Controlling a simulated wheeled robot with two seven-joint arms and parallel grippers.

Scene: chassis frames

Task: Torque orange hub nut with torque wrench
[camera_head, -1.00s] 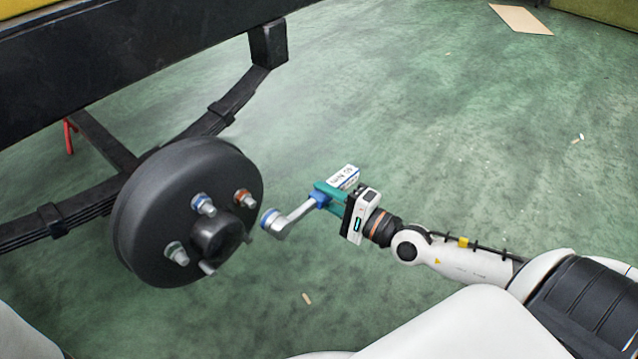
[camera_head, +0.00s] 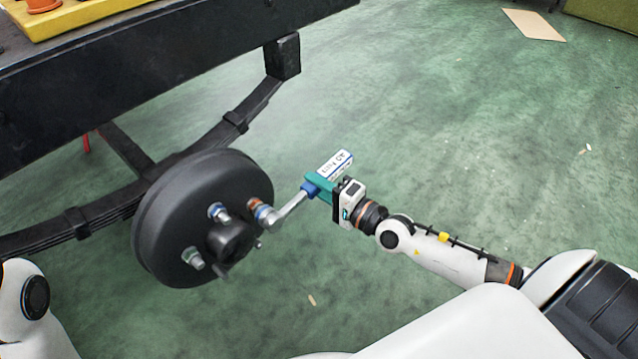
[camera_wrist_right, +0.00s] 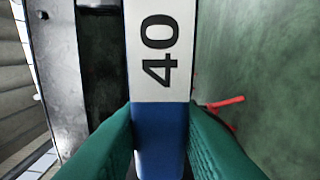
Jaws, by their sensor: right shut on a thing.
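The black hub drum (camera_head: 170,225) hangs on the axle at the left. Its face carries several studs with nuts, among them a blue-marked nut (camera_head: 218,212) and a plain silver one (camera_head: 193,259). The orange hub nut (camera_head: 253,204) is at the drum's right side, partly hidden by the wrench head. My right gripper (camera_head: 325,188) is shut on the torque wrench (camera_head: 290,207), whose head is at the orange nut; I cannot tell if it is fully seated. The wrench's label, reading 40, shows in the right wrist view (camera_wrist_right: 160,50) between the green fingers. My left gripper is out of view.
A black chassis rail (camera_head: 150,65) runs above the hub, with a yellow tray (camera_head: 80,18) on it. A leaf spring (camera_head: 225,125) passes behind the drum. Green floor is open to the right, with a cardboard sheet (camera_head: 535,25) far back.

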